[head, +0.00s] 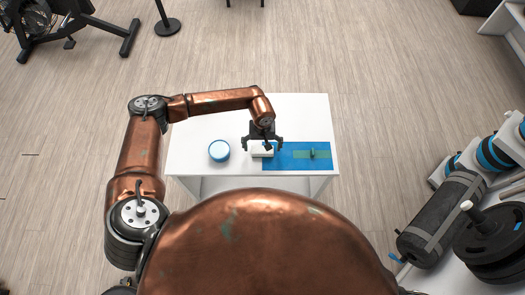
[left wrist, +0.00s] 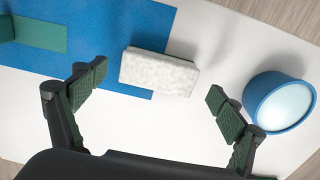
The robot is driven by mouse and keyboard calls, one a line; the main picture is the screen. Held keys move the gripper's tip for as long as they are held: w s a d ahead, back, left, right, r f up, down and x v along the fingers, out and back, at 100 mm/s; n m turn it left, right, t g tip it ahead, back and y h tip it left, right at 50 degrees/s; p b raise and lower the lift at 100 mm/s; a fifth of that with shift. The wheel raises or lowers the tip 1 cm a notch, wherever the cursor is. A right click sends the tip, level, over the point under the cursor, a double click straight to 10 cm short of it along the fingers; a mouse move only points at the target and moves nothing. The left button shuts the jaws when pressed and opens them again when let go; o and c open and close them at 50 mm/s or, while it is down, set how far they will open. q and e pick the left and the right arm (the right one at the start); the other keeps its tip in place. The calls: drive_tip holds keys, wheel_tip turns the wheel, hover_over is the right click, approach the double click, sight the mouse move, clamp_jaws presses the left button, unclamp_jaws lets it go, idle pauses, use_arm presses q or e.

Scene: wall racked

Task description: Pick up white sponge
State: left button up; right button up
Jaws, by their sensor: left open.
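The white sponge (head: 262,153) is a small pale block on the white table, at the left edge of a blue mat. In the left wrist view the sponge (left wrist: 159,71) lies partly on the blue mat and partly on the bare white top. My left gripper (head: 265,147) is above the sponge in the head view, its fingers spread. In the left wrist view its two fingers (left wrist: 155,95) are apart with nothing between them, and the sponge shows beyond the tips. My right gripper is not in view.
A blue round container with a pale top (head: 219,150) stands left of the sponge. The blue mat (head: 284,163) carries a green strip and a green block (head: 314,153) on the right. The white table (head: 305,105) is bare at the back. Gym weights (head: 490,240) stand at the right.

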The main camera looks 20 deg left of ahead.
use_arm(q)
drive_tip(key=shift+f, duration=1.3)
drive_tip(key=shift+d, duration=0.1)
drive_tip(key=shift+c, duration=0.4)
drive_tip(key=c, duration=1.2)
drive_tip(key=shift+o, duration=0.2)
drive_tip(key=shift+r, duration=0.1)
